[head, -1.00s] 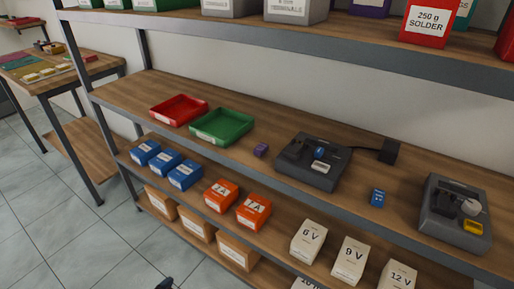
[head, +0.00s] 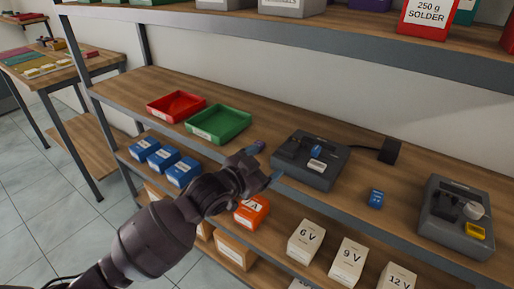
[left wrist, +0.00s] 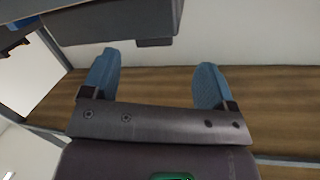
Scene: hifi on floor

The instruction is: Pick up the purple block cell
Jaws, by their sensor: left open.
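My left gripper (head: 267,162) reaches in from the lower left to the shelf's front edge, between the green tray and the left grey charger. Its two blue fingers stand apart, and the left wrist view also shows the open gripper (left wrist: 157,80) with nothing seen between the fingers. My right gripper is not in view.
A green tray (head: 220,141) and a red tray (head: 176,119) lie left of the hand. The grey charger (head: 325,180) is close on its right, with a blue cell (head: 376,199) and another charger (head: 443,236) beyond. Boxes fill the shelf below; a shelf (head: 400,52) hangs above.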

